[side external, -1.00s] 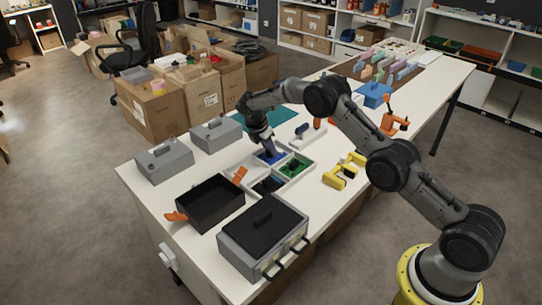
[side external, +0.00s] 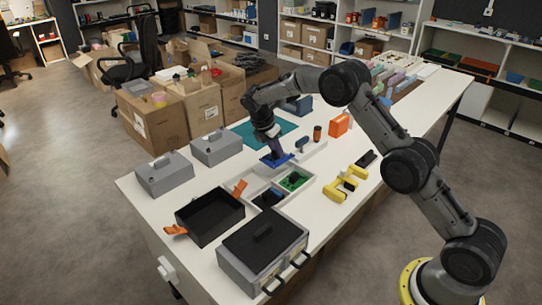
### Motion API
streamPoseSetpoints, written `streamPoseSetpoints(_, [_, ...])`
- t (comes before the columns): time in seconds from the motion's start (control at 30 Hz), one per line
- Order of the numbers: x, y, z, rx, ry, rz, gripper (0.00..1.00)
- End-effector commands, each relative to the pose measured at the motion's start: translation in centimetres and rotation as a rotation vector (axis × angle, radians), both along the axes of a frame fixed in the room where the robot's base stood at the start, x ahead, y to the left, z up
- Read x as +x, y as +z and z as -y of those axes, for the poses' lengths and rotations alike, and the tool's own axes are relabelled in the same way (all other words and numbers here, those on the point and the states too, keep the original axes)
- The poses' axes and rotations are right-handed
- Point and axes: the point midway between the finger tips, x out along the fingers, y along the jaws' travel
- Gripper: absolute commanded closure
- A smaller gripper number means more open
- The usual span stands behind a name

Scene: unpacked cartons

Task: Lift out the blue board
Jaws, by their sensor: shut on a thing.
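My gripper (side external: 274,151) is shut on the blue board (side external: 277,161), a small flat blue piece, and holds it from above. The board is above the back of a white divided tray (side external: 250,182), and appears clear of its compartments. A green board (side external: 294,181) lies in the tray's right compartment. A dark blue piece (side external: 267,199) lies in the front one. The fingertips are small and partly hidden against the board.
A black open bin (side external: 210,218) and a grey case with a black lid (side external: 262,245) stand in front of the tray. Two grey boxes (side external: 164,175) stand left. A yellow tool (side external: 346,184) lies right, an orange block (side external: 339,125) behind. A teal mat (side external: 245,132) lies behind the tray.

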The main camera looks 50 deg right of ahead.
Motion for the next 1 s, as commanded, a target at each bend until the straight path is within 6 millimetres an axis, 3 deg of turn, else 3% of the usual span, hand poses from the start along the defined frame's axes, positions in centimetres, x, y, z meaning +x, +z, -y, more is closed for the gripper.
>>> streamPoseSetpoints(0.1, [-2.1,2.4,-0.4,0.000,0.001,0.001,1.00])
streamPoseSetpoints(0.5, [-8.7,5.2,-1.7,0.000,0.001,0.001,1.00])
streamPoseSetpoints(0.7, [-10.1,5.7,-2.0,0.000,0.001,0.001,1.00])
streamPoseSetpoints(1.0, [-10.3,5.8,-2.0,0.000,0.000,0.001,1.00])
